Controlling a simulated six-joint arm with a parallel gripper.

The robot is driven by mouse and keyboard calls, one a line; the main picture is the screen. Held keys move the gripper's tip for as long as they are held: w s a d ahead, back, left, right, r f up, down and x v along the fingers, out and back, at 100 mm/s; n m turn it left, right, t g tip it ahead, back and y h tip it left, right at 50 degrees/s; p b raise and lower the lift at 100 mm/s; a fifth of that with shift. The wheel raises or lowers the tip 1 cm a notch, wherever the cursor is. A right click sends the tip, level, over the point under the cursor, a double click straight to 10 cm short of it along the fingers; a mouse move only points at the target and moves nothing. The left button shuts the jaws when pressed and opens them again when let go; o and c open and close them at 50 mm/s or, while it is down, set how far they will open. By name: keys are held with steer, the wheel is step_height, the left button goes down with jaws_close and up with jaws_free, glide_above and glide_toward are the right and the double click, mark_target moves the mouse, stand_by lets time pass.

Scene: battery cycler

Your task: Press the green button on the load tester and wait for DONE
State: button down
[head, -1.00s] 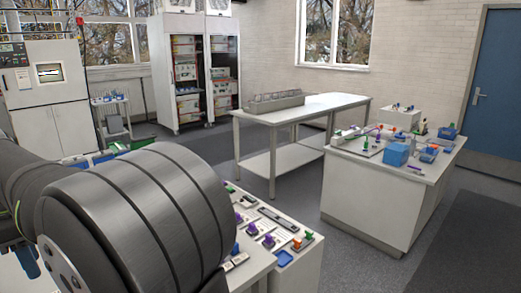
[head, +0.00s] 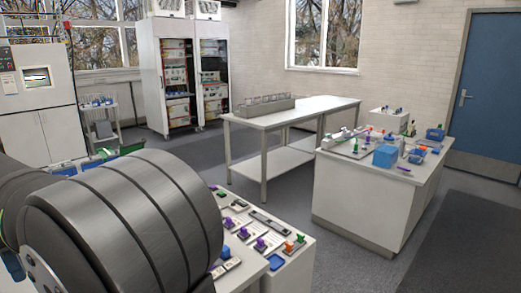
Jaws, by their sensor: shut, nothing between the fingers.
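I cannot pick out a load tester, a green button or a DONE sign for certain in the head view. A large grey cabinet (head: 38,104) with a small lit screen stands at the left, but its controls are too small to read. My gripper is not in view. My own dark, rounded arm link fills the lower left and hides part of the near bench.
The near bench (head: 262,264) carries purple, orange and green pieces. A long table (head: 325,108) holds a grey rack (head: 264,105). A white counter (head: 350,212) at right holds a blue box (head: 385,155) and small parts. Grey floor lies open between them.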

stand_by(0.9)
step_height(320, 180, down, 13)
steer(key=s+n+t, duration=0.1)
steer(key=n+t, duration=0.8)
steer(key=n, duration=0.8)
steer(key=shift+f, duration=0.2)
steer(key=shift+f, duration=4.3)
steer(key=shift+h, duration=0.3)
steer(key=shift+f, duration=0.4)
